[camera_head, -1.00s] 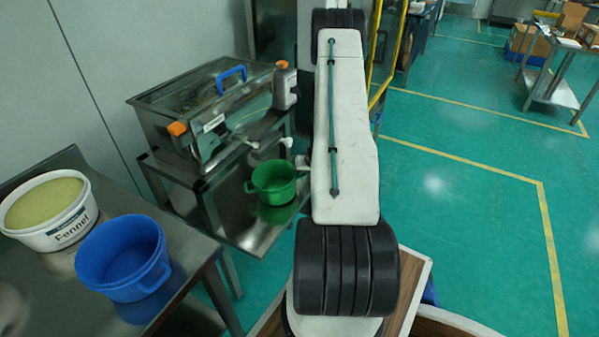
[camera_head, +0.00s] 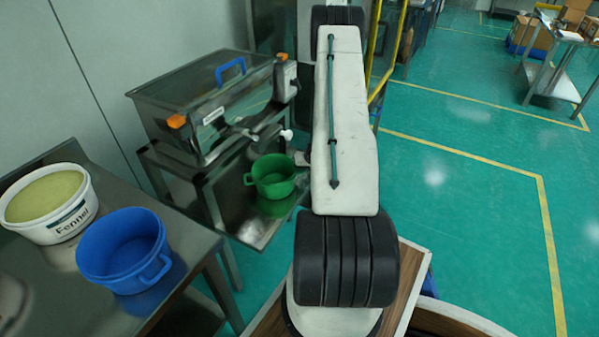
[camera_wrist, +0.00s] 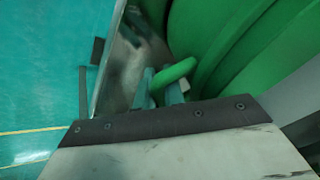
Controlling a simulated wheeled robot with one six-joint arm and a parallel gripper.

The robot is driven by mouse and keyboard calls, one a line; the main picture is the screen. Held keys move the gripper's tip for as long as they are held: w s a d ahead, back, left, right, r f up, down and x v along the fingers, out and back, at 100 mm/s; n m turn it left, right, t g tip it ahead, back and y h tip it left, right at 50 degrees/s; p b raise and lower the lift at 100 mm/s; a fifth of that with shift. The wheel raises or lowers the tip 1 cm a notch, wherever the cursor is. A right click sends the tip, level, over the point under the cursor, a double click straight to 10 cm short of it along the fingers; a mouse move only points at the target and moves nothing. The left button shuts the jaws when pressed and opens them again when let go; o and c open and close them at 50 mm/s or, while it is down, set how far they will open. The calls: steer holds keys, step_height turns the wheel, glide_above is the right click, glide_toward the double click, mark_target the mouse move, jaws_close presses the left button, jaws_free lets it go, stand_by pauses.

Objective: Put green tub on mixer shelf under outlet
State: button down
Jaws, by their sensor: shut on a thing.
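The green tub (camera_head: 272,177) is at the mixer's lower metal shelf (camera_head: 240,226), below the mixer body (camera_head: 205,100). It looks upright, but I cannot tell whether its base touches the shelf. In the wrist view the tub wall (camera_wrist: 235,45) fills the upper right, and its handle loop (camera_wrist: 176,72) lies between the fingers of my gripper (camera_wrist: 165,88). My gripper is shut on that handle. In the head view my gripper is mostly hidden behind my arm. The outlet is not clearly made out; a white knob (camera_head: 287,134) shows above the tub.
A steel table (camera_head: 60,285) at the left bears a white Fennel bucket (camera_head: 68,221) and a blue tub (camera_head: 122,262). The shelf's metal edge (camera_wrist: 108,60) runs close beside my gripper in the wrist view. Open green floor (camera_head: 460,160) lies to the right.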

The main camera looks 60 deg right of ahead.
steer(key=shift+a+f, duration=0.1)
steer(key=shift+f, duration=0.6)
steer(key=c, duration=1.4)
jaws_free()
